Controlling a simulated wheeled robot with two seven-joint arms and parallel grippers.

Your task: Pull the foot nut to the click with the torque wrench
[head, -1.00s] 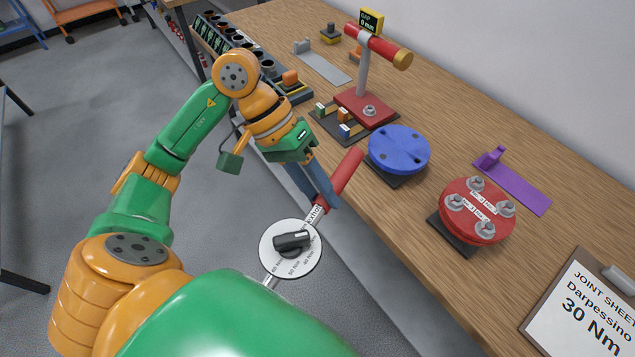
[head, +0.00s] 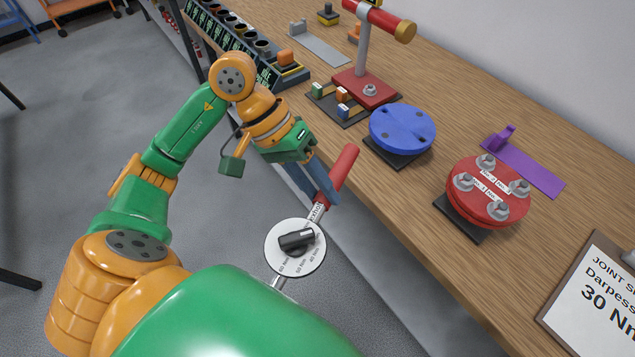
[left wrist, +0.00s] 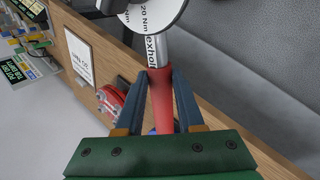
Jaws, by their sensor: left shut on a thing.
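My left gripper (head: 320,188) is shut on the red handle of the torque wrench (head: 344,168). It holds the wrench in the air over the floor, off the bench's front edge. The wrench's round white dial (head: 284,257) with a black knob hangs toward the lower left; its far end is hidden behind my green arm part. In the left wrist view the red handle (left wrist: 161,105) lies between the blue fingers. The foot nut (head: 370,90) sits on the red foot (head: 352,82) of the post stand, apart from the wrench. My right gripper is not in view.
On the wooden bench (head: 400,190) stand a blue disc (head: 402,128), a red flange with several nuts (head: 488,195), a purple bracket (head: 535,172) and a clipboard reading 30 Nm (head: 595,300). A socket rack (head: 225,40) lines the front edge. Bare bench lies left of the flange.

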